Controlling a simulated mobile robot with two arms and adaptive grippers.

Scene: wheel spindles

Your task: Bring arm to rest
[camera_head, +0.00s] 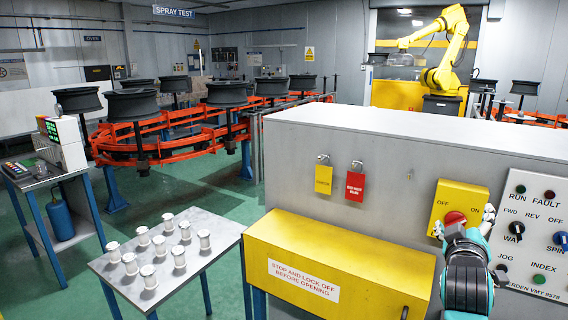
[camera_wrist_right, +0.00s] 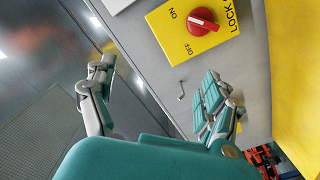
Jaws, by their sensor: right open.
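My right gripper (camera_head: 463,221) is in front of the cabinet face at the right of the head view, over the lower part of a yellow switch plate (camera_head: 442,195). Its fingers are spread and hold nothing; the right wrist view shows the open gripper (camera_wrist_right: 158,82) too. The plate's red knob (camera_head: 455,217) shows between the fingers in the head view. In the wrist view the red knob (camera_wrist_right: 202,22) lies beyond the fingertips, apart from them. My left arm and gripper are not in view.
The grey cabinet (camera_head: 400,140) carries yellow and red tags (camera_head: 355,187) and a yellow cover (camera_head: 340,262). A control panel (camera_head: 535,230) is close right of my gripper. A small hook (camera_wrist_right: 180,92) protrudes nearby. A table (camera_head: 215,225) with several white spools stands at left.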

